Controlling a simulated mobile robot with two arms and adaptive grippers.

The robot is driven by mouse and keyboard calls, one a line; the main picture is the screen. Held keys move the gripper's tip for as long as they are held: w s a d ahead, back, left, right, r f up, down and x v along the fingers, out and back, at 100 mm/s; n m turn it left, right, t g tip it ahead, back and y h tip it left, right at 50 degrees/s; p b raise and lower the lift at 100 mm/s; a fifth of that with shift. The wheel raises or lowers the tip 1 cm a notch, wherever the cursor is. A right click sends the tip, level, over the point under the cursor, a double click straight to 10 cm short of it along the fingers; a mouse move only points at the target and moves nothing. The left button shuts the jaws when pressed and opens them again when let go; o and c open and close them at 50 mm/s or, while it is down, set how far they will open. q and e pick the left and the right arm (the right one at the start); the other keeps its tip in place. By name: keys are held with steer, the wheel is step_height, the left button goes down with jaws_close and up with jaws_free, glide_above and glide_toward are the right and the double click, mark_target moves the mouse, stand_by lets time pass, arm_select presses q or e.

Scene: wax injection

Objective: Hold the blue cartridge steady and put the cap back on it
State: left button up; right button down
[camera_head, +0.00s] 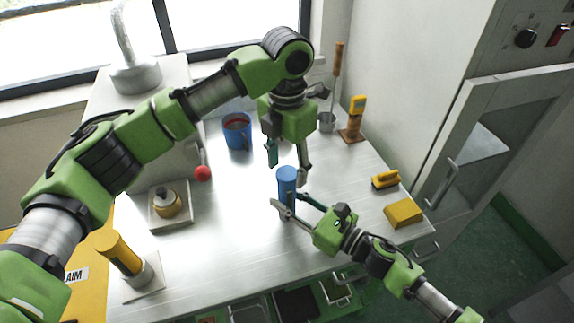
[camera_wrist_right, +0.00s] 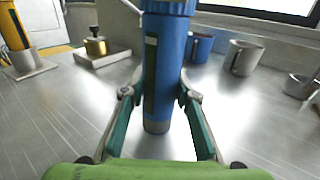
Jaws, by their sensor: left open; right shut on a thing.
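The blue cartridge (camera_head: 286,211) stands upright on the metal table in the head view. In the right wrist view the cartridge (camera_wrist_right: 165,75) has a dark stripe and a pale label down its side. A wider blue cap (camera_head: 287,174) appears to sit on its top; only the cap's lower edge (camera_wrist_right: 168,6) shows in the right wrist view. My right gripper (camera_head: 287,201) is shut on the cartridge's body from the front right, one finger on each side. My left gripper (camera_head: 288,163) points down, open, with its fingertips around the cap's height; contact with it cannot be told.
A blue mug (camera_head: 237,131) stands behind left, and a red knob (camera_head: 203,173) sits left. A brass pot (camera_head: 167,204) and a yellow cylinder (camera_head: 121,253) stand on the left. A yellow brush (camera_head: 385,179) and yellow block (camera_head: 403,213) lie right. Bare table surrounds the cartridge.

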arm_select(q)
step_height(320, 180, up, 4)
steer(key=shift+r, duration=0.15)
stand_by(0.4)
